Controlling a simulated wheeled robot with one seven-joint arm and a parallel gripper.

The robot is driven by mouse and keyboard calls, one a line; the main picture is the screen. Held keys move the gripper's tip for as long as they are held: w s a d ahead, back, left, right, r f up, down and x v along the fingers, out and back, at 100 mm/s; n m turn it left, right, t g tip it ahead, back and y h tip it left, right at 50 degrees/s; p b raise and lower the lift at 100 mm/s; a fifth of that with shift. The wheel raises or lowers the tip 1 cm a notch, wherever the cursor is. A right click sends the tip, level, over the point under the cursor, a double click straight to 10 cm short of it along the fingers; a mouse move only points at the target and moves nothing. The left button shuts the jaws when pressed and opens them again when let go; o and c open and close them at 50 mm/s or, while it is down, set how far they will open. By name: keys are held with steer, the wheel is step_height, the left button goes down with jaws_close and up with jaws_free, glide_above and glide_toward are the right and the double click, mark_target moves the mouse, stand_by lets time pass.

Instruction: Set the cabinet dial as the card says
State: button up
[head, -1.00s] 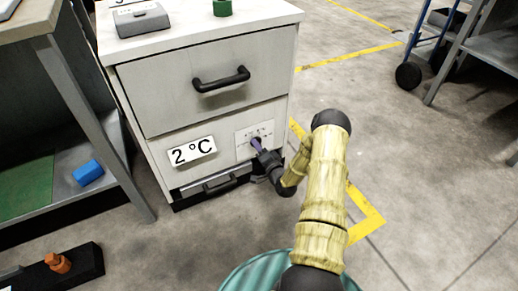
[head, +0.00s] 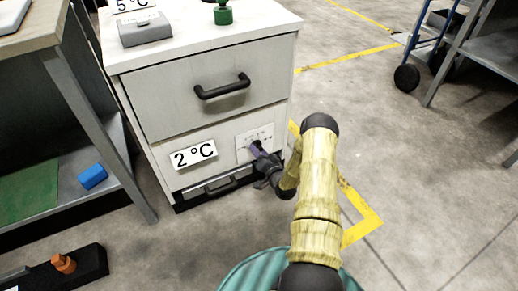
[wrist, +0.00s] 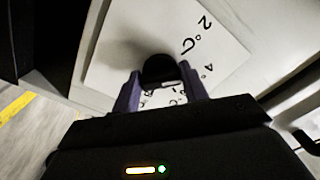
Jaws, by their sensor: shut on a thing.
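The dial plate (head: 242,141) is a white panel on the lower front of the white cabinet (head: 220,116). My gripper (head: 257,150) is at this plate, its purple fingers on either side of the black dial knob (wrist: 158,68). My gripper also shows in the wrist view (wrist: 162,88), shut on the knob. Dark markings, including a 2 and what looks like a 4, show on the plate around it; the pointer's setting cannot be read. A card reading 2 °C (head: 194,155) is on the cabinet front, left of the plate. A card reading 5 °C (head: 135,5) stands on the cabinet top.
A black-handled drawer (head: 222,88) is above the dial, and another low handle (head: 221,185) is below. A grey box (head: 145,29) and a green object (head: 223,14) sit on top. A workbench (head: 62,50) stands at left.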

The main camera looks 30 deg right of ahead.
steer(key=n+p, duration=0.2)
steer(key=n, duration=0.2)
steer(key=shift+s+d, duration=0.1)
steer(key=shift+d+f+n+p, duration=0.1)
steer(key=shift+n+p, duration=0.5)
steer(key=shift+n, duration=0.1)
steer(key=o, duration=1)
steer(key=shift+s, duration=0.1)
steer(key=s+p, duration=0.2)
steer(key=s, duration=0.3)
steer(key=s+p, duration=0.2)
steer(key=s, duration=0.4)
steer(key=s+p, duration=0.3)
steer(key=s, duration=0.3)
steer(key=shift+s+d, duration=0.15)
steer(key=shift+d, duration=0.1)
